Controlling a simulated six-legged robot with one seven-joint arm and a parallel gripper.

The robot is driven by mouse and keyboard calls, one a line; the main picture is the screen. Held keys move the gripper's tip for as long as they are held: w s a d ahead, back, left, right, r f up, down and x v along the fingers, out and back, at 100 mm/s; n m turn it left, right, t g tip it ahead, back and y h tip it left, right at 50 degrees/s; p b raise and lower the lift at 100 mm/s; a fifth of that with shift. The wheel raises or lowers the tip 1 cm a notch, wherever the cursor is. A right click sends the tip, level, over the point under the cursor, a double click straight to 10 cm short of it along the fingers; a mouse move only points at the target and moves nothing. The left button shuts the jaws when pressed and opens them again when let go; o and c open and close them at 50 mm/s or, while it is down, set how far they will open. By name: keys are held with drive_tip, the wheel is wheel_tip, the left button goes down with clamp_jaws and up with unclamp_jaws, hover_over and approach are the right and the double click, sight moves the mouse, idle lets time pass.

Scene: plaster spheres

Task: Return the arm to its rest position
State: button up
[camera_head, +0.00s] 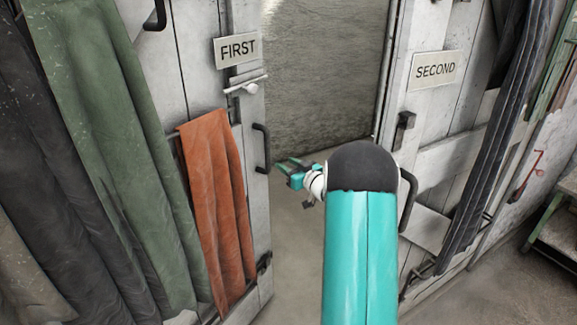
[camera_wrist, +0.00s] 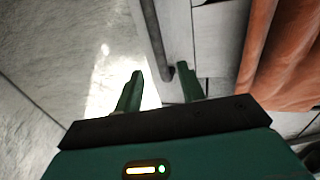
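My arm (camera_head: 360,250), teal with a black joint, stretches forward from the bottom of the head view. My gripper (camera_head: 284,166) is at its far end, in the gap between two white doors, just right of the FIRST door's black handle (camera_head: 262,148). In the wrist view my gripper (camera_wrist: 160,80) has its two green fingers apart, with nothing held. The dark handle bar (camera_wrist: 153,40) shows beyond the fingertips, nearer the right finger. I cannot tell whether a finger touches it.
The FIRST door (camera_head: 254,200) stands left, with an orange cloth (camera_head: 212,210) hanging on it. The SECOND door (camera_head: 430,130) stands right, its dark handle (camera_head: 408,200) close to my arm. Green and dark curtains (camera_head: 110,150) hang at the left. Floor (camera_head: 297,240) shows between the doors.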

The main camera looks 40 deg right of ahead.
idle(0.4)
drive_tip(key=s+a+r+m+g+h, duration=0.2)
drive_tip(key=s+a+r+g+h, duration=0.45)
drive_tip(key=a+r, duration=0.75)
drive_tip(key=s+a+f+g+y, duration=0.1)
drive_tip(key=s+a+f+g, duration=0.1)
drive_tip(key=s+a, duration=0.5)
drive_tip(key=s+a+f+g+y, duration=0.2)
drive_tip(key=s+a, duration=0.4)
drive_tip(key=s, duration=0.7)
drive_tip(key=s+a+f+n+g+y, duration=0.1)
drive_tip(key=s+a+f+g+y, duration=0.1)
drive_tip(key=s+a, duration=0.5)
drive_tip(key=s, duration=0.3)
drive_tip(key=shift+a, duration=0.35)
drive_tip(key=shift+a, duration=0.2)
